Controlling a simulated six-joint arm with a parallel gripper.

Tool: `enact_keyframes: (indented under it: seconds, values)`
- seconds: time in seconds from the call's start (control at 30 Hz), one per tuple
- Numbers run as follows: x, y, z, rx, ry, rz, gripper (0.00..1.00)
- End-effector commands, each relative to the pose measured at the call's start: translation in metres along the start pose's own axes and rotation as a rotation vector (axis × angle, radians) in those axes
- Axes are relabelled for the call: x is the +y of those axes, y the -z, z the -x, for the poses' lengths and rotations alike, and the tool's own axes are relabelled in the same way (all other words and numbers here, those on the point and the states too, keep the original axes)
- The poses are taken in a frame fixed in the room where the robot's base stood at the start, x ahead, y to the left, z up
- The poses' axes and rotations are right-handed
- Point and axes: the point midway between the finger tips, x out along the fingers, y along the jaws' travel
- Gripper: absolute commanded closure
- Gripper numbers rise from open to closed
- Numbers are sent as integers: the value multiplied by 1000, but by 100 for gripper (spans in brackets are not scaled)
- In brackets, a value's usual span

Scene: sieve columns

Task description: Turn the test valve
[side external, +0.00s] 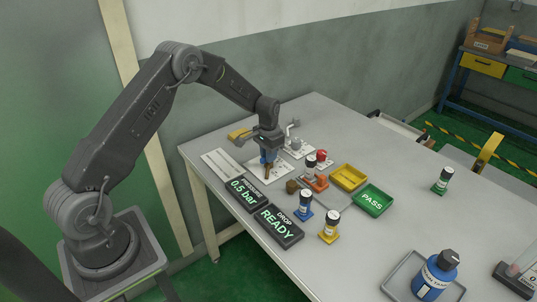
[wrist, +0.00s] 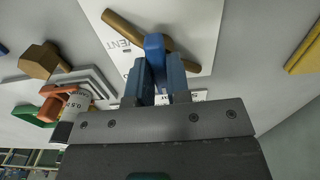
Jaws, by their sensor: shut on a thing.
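The test valve has a blue handle (wrist: 154,46) over a brass-coloured pipe (wrist: 122,28) on a white plate (wrist: 200,20) lettered "VENT" in the wrist view. My gripper (wrist: 157,72) is shut on the blue handle, one finger on each side. In the side external view my gripper (side external: 267,154) points down over the white plate (side external: 283,178) at the back left of the table, and the brass pipe (side external: 267,174) shows below it. The fingers hide much of the handle there. A pressure display (side external: 243,190) reads 0.5 bar and a drop display (side external: 278,226) reads READY.
An orange holder (side external: 315,183) with a column and a red knob (side external: 321,156) stand close to my gripper's right. Blue (side external: 304,206), yellow (side external: 330,228) and green (side external: 442,181) columns stand nearer and right.

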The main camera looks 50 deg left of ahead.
Motion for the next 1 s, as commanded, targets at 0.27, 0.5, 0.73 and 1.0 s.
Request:
enact_keyframes:
  seconds: [0.27, 0.5, 0.73, 1.0]
  values:
    - [0, 1, 1, 5, -1, 5, 79]
    - [0, 1, 0, 3, -1, 3, 57]
    - [0, 0, 1, 2, -1, 2, 57]
    - [0, 1, 34, 7, 1, 2, 57]
